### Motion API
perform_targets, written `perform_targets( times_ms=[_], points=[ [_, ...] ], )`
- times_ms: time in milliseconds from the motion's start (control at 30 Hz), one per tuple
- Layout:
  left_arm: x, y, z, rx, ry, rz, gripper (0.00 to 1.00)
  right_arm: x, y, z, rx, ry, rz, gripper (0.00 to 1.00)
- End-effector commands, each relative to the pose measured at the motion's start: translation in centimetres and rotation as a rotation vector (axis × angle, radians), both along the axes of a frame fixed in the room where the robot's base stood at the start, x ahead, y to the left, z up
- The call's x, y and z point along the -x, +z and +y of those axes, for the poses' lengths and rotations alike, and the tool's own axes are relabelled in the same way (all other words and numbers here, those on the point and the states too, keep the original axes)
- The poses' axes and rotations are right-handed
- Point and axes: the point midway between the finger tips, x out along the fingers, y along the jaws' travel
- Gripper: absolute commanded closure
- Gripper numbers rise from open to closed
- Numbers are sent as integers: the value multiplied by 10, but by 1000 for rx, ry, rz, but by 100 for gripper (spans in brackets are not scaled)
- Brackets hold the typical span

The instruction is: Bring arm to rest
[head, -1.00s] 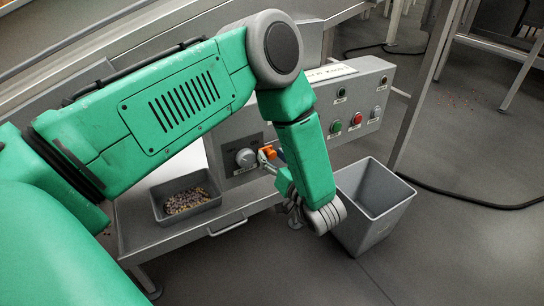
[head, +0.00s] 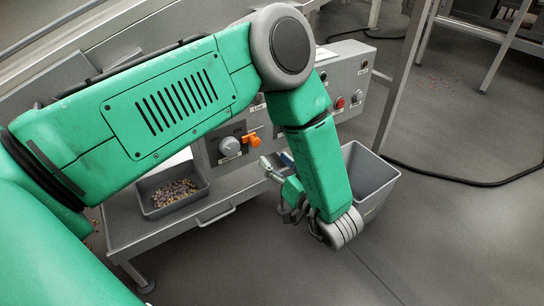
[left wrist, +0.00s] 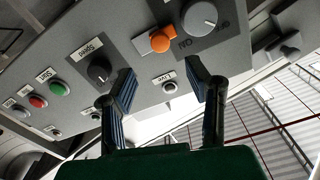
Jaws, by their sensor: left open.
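My left gripper (head: 274,164) is open and empty in front of the grey control panel (head: 350,72), apart from the orange switch handle (head: 252,140). In the left wrist view, the two blue-padded fingers (left wrist: 163,84) are spread, with the panel beyond them. The orange handle (left wrist: 160,41) and the large grey dial (left wrist: 200,17) sit ahead, above the gap between the fingers. My left arm (head: 170,100) reaches across the head view and bends down at the elbow. It hides part of the panel. My right gripper is not in view.
A grey tray of small candies (head: 150,209) stands on the machine's lower shelf. An empty grey bin (head: 369,185) stands on the floor behind my forearm. The panel also has green (left wrist: 58,89) and red (left wrist: 38,102) buttons. The floor at lower right is clear.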

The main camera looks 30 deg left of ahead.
Motion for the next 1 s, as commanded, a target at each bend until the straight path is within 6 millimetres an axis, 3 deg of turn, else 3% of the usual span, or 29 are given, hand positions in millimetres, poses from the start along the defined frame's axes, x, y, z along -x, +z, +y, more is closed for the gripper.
perform_targets(
  times_ms=[567, 667, 767, 867, 1000],
  points=[
    [-2, -3, 1, 16, -35, 5, 56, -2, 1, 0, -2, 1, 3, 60],
    [-7, -19, 6, 86, -162, 34, 56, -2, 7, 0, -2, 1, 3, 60],
    [-6, -51, 7, 227, -373, 132, 56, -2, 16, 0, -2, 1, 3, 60],
    [22, -91, 1, 422, -580, 323, 56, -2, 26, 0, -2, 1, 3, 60],
    [112, -132, -8, 703, -745, 690, 56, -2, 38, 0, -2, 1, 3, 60]
  ],
)
